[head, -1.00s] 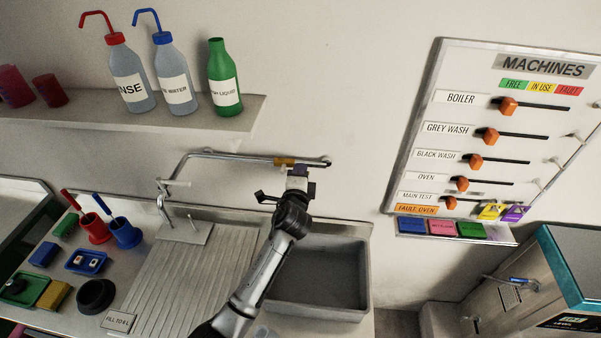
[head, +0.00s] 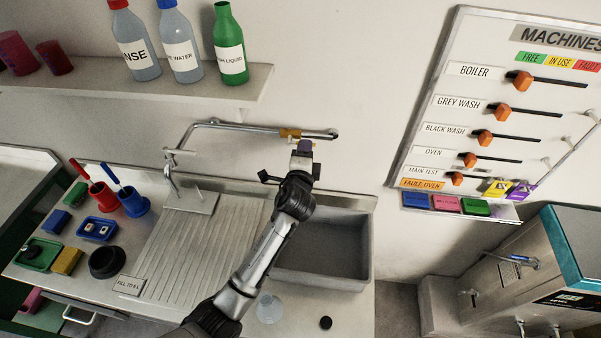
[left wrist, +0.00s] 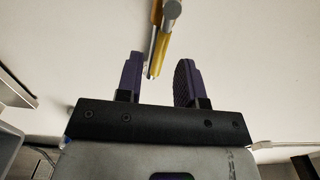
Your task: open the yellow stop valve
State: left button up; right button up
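The yellow stop valve (head: 290,133) is a yellow sleeve-like piece on the metal pipe on the wall above the sink. In the left wrist view, a yellow lever (left wrist: 157,28) with a grey rounded part beside it comes down from the top edge. My left gripper (head: 303,146) is just below and right of the valve. In the left wrist view, the purple fingers of my left gripper (left wrist: 156,78) are apart. The lever's lower end shows in the gap between the fingertips, and neither finger visibly touches it. My right gripper is in neither view.
The pipe (head: 235,126) runs along the wall to a tap over the draining board. The sink basin (head: 325,245) lies below my left arm. A shelf (head: 120,98) with bottles is up left. The machines board (head: 420,140) is on the right. The wall between is clear.

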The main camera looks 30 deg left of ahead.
pick_arm(q)
jog(key=v, duration=1)
jog(key=shift+s, duration=0.35)
jog(key=shift+n, duration=0.3)
